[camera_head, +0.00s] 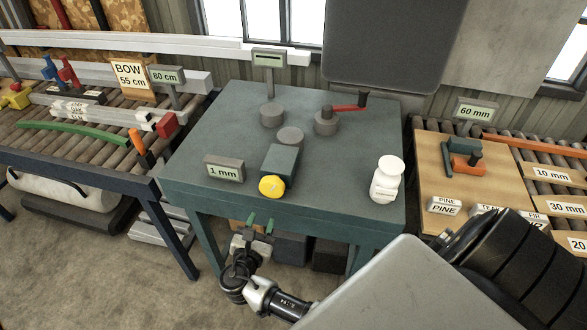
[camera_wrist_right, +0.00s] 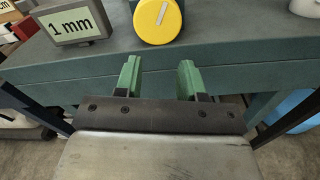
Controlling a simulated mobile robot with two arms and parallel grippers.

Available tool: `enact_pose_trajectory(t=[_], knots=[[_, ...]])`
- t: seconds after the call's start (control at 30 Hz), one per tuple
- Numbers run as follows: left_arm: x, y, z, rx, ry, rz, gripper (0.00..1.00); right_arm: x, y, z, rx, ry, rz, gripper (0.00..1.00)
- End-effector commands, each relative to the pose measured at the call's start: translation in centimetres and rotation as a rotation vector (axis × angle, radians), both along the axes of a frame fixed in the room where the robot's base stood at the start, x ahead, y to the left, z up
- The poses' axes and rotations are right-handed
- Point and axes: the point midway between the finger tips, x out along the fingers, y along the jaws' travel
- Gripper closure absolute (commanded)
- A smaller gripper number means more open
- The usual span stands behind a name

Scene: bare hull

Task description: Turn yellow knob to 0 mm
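The yellow knob (camera_head: 271,187) is on the front end of a dark teal block (camera_head: 281,160) on the teal table (camera_head: 340,215). Its face points toward me, and in the right wrist view the knob (camera_wrist_right: 157,20) has a white mark slanting up to the right. A small grey display (camera_head: 224,169) left of it reads "1 mm", also in the right wrist view (camera_wrist_right: 74,21). My right gripper (camera_head: 259,224) is open and empty, in front of the table's edge and below the knob. Its green fingers (camera_wrist_right: 158,78) are apart and touch nothing. My left gripper is not seen.
A white bottle (camera_head: 385,182) stands on the table's right side. Grey round parts and a red-handled crank (camera_head: 335,115) stand behind the block. A roller bench (camera_head: 60,130) is at left, and a wooden-topped bench with a "60 mm" display (camera_head: 475,112) is at right.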

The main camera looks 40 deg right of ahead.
Motion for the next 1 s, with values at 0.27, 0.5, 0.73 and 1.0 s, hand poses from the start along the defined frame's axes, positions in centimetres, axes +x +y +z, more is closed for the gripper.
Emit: enact_pose_trajectory(t=[0.27, 0.5, 0.73, 1.0], knots=[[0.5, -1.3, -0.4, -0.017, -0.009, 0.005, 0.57, -0.8, -0.4, -4.1, 0.110, 0.046, 0.019, 0.61], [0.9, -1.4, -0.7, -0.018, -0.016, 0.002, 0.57, -2.0, -0.7, -8.7, 0.245, 0.090, 0.026, 0.61], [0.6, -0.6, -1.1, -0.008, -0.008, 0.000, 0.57, -3.8, -0.9, -13.0, 0.383, 0.128, 0.016, 0.61], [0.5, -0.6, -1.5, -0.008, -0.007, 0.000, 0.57, -6.2, -1.0, -17.8, 0.550, 0.162, -0.021, 0.61]])
